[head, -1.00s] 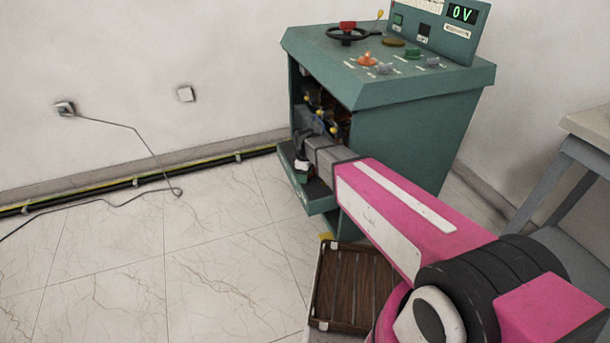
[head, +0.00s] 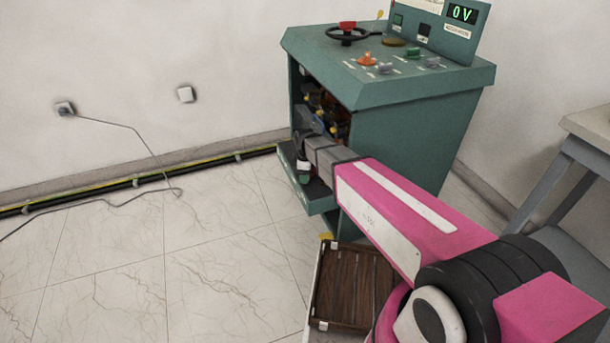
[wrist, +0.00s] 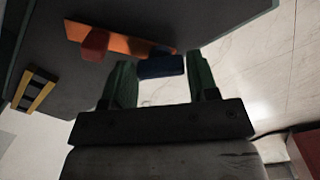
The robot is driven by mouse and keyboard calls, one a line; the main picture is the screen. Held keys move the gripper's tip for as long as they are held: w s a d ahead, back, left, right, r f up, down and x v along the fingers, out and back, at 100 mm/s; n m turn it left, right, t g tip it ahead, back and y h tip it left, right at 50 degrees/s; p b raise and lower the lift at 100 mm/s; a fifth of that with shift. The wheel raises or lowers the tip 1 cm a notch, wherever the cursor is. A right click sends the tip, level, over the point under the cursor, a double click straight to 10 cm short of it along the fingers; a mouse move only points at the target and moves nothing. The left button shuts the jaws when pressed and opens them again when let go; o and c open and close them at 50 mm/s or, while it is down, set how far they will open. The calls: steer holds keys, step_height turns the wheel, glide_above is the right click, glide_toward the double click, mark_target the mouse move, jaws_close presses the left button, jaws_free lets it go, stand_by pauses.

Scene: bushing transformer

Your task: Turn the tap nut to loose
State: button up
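In the wrist view, my gripper (wrist: 162,72) has its two green fingers apart, with a blue block (wrist: 160,67) between their tips. The block spans nearly the whole gap, but I cannot tell whether the fingers press on it. Left of it, a red knob-like piece (wrist: 95,44) sits by an orange strip (wrist: 118,34) on a dark panel. None of these is clearly marked as the tap nut. In the head view, my gripper (head: 303,170) is at the open lower front of the green cabinet (head: 400,135), its fingers small and partly hidden.
A brown slatted crate (head: 350,288) lies below my arm. A table (head: 590,125) stands at right. The tiled floor at left is mostly clear, with a cable (head: 150,150).

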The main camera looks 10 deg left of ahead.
steer(key=shift+o, duration=1.2)
